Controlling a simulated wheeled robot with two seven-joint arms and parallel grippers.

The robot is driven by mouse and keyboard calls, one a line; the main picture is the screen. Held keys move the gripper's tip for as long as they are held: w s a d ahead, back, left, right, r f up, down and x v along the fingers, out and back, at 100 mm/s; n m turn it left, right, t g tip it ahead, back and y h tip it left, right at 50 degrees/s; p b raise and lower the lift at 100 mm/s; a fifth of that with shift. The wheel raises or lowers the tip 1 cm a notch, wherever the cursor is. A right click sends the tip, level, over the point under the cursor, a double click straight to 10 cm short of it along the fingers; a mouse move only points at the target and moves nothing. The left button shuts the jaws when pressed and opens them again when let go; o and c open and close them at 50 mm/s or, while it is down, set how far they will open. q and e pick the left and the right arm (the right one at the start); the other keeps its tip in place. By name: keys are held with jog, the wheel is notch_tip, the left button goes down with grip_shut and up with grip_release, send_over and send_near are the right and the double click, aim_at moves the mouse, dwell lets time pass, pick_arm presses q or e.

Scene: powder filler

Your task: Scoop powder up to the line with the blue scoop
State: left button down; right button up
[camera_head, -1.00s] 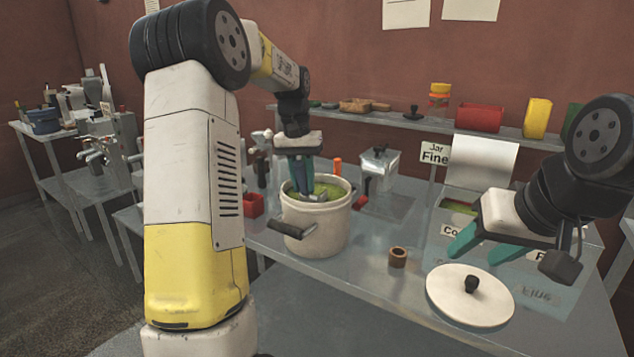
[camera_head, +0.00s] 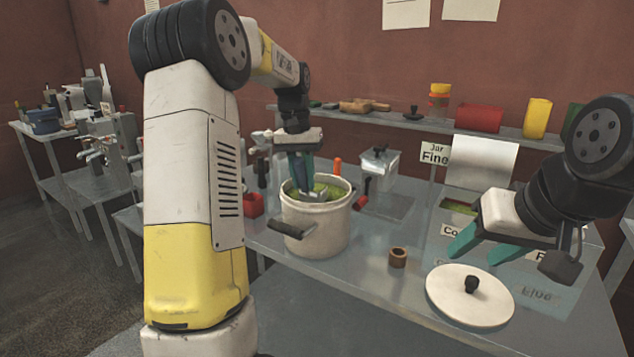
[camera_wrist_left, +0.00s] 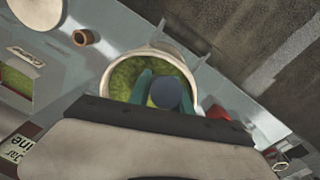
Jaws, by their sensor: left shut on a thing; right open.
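A white pot (camera_head: 316,228) with a dark side handle stands on the grey bench and holds green powder (camera_head: 328,189). My left gripper (camera_head: 304,181) points down into the pot's mouth. It is shut on the blue scoop (camera_wrist_left: 165,93), whose rounded blue end shows between the teal fingers in the left wrist view. The scoop's bowl is hidden, so its fill and any line cannot be told. The powder (camera_wrist_left: 122,78) also shows around the fingers there.
The round white lid (camera_head: 470,296) lies at the front right. A brown ring (camera_head: 398,257) sits between pot and lid. A clear box (camera_head: 379,167) stands behind the pot, a red container (camera_head: 252,205) at its left. A "Fine" jar sign (camera_head: 435,155) stands at the back.

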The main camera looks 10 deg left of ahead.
pick_arm(q)
jog(key=shift+r, duration=4.05)
